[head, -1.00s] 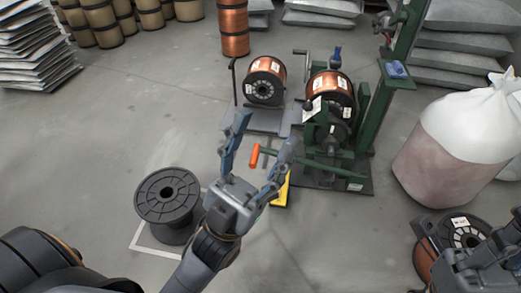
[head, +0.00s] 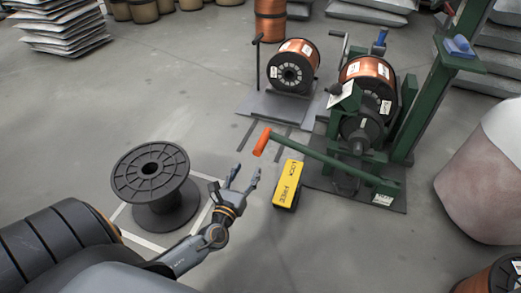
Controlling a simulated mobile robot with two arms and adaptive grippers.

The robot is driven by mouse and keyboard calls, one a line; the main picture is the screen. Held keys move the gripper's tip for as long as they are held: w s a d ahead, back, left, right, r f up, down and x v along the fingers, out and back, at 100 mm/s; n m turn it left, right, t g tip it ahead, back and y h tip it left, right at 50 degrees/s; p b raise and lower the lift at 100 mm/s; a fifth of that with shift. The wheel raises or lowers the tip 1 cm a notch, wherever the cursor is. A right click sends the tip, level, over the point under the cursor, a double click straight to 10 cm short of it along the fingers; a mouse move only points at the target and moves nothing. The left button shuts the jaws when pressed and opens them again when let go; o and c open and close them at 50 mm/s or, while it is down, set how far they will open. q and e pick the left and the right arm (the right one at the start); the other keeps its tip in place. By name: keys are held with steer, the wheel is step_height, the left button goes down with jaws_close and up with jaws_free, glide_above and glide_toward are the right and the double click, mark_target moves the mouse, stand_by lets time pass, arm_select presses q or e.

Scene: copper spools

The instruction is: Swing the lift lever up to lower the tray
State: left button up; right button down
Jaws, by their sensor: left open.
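A green lever (head: 318,159) with an orange grip (head: 262,141) sticks out to the left from the green machine (head: 432,100), its grip end a little higher in the picture. A thin dark upright lever (head: 257,62) stands beside a low grey tray (head: 256,104) that bears a copper spool (head: 292,67). I cannot tell for sure which lever is the lift lever. My left gripper (head: 236,180) is open and empty, below and left of the orange grip in the picture and apart from it. My right gripper is out of view.
A yellow block (head: 288,184) marked LOCK and FREE sits on the floor below the green lever. An empty black spool (head: 152,187) stands in a white floor square at left. A large sack (head: 485,180) is at right.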

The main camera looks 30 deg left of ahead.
mark_target(261, 146)
arm_select(q)
steer(key=b+x, duration=0.2)
steer(key=x, duration=1)
steer(key=shift+w+b, duration=0.25)
steer(key=shift+b, duration=0.15)
jaws_close()
